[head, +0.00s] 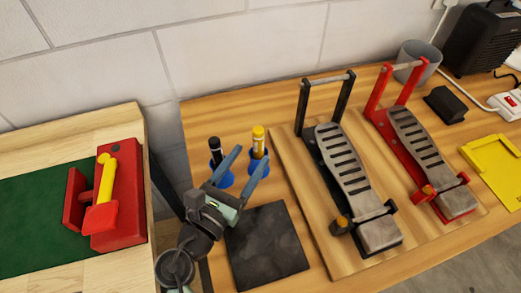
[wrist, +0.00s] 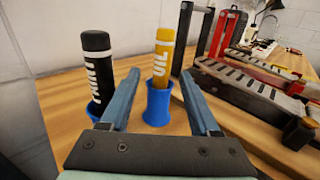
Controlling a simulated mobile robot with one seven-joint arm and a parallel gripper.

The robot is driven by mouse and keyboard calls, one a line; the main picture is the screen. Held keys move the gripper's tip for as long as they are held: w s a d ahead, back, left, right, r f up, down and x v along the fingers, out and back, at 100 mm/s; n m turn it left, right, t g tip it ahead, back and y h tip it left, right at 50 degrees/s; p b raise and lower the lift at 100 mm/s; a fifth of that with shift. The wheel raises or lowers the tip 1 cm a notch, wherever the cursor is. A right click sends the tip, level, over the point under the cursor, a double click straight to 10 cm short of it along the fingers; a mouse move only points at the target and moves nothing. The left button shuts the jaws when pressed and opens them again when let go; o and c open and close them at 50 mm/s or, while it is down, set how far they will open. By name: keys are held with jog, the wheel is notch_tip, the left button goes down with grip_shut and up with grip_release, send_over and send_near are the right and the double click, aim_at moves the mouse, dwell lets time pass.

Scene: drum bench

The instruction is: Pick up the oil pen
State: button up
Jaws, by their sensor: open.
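The oil pen (wrist: 163,55) is yellow with dark OIL lettering and a white band below its cap. It stands upright in a blue holder (wrist: 157,103); the pen also shows in the head view (head: 258,140). My gripper (wrist: 158,76) is open and empty. In the wrist view its two blue-grey fingers frame the pen and holder, one on each side. In the head view my gripper (head: 250,156) is right in front of the holder. I cannot tell whether the fingertips reach past the pen. Neither finger visibly touches it.
A black pen (wrist: 97,70) stands in another blue holder (wrist: 101,124), just left of the oil pen. A dark square pad (head: 266,250) lies in front. Black (head: 340,165) and red (head: 408,145) pedals stand on a board to the right. A wall is behind.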

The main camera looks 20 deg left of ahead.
jog(key=w, duration=0.2)
jog(key=w+d, duration=0.1)
jog(key=w, duration=0.4)
jog(key=shift+w+d+p, duration=0.3)
jog(key=shift+d, duration=0.05)
jog(key=c, duration=1)
